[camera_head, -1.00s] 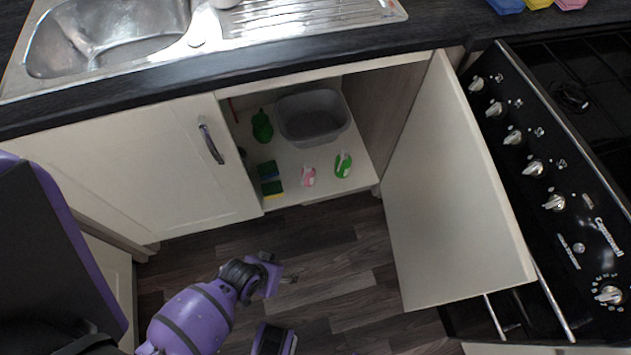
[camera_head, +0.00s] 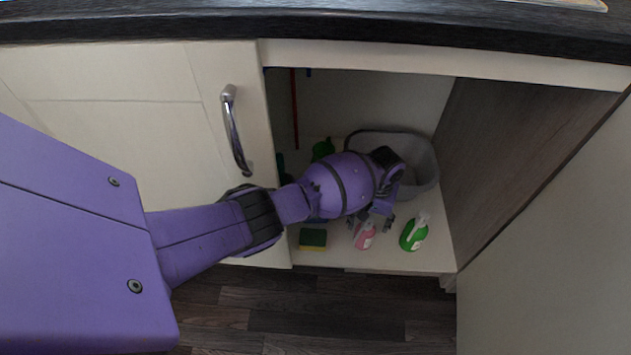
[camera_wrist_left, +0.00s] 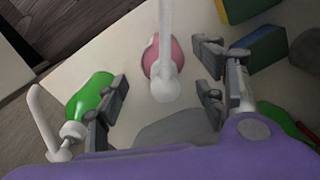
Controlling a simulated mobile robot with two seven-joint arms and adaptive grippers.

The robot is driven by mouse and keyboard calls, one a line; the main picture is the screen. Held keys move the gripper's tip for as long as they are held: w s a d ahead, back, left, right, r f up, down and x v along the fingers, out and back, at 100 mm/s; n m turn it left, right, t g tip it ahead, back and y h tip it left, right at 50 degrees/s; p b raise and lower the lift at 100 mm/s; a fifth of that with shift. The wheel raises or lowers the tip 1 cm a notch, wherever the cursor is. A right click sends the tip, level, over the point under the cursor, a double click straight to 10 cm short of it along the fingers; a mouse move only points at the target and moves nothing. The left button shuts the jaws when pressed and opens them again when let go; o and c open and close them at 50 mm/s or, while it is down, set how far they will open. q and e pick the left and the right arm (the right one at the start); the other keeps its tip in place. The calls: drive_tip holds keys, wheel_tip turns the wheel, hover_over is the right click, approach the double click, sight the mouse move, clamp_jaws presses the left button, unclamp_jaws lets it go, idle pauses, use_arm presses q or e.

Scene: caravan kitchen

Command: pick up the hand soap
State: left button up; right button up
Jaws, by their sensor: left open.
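The hand soap, taken here as the pink bottle with a white pump (camera_head: 366,238), stands upright near the front edge of the cupboard floor. In the left wrist view the pink bottle (camera_wrist_left: 156,58) shows between the two fingers, its white pump toward the camera. My left gripper (camera_head: 371,216) is inside the cupboard, open and empty, just behind and above the bottle. The wrist view shows its fingers (camera_wrist_left: 162,84) apart, with gaps on both sides of the bottle. My right gripper is not in view.
A green bottle with a white pump (camera_head: 413,234) stands close on the right. Sponges (camera_head: 313,238) lie left. A grey basin (camera_head: 424,165) and another green bottle (camera_head: 322,149) are behind. The closed door (camera_head: 130,130) and open door (camera_head: 560,240) flank the opening.

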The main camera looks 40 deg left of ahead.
sight(367, 231)
use_arm(q)
wheel_tip(367, 231, down, 2)
drive_tip(key=shift+w+f+b, duration=0.15)
drive_tip(key=shift+f+b, duration=0.1)
drive_tip(key=shift+b, duration=0.4)
wheel_tip(367, 231, down, 4)
drive_tip(key=shift+r+b, duration=0.1)
drive_tip(key=shift+b, duration=1.05)
drive_tip(key=shift+f, duration=0.25)
drive_tip(key=shift+r, duration=0.2)
drive_tip(key=c, duration=1.3)
drive_tip(key=shift+c, duration=0.7)
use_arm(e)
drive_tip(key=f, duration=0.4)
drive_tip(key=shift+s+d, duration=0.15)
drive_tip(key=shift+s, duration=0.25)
use_arm(q)
drive_tip(key=shift+r, duration=0.15)
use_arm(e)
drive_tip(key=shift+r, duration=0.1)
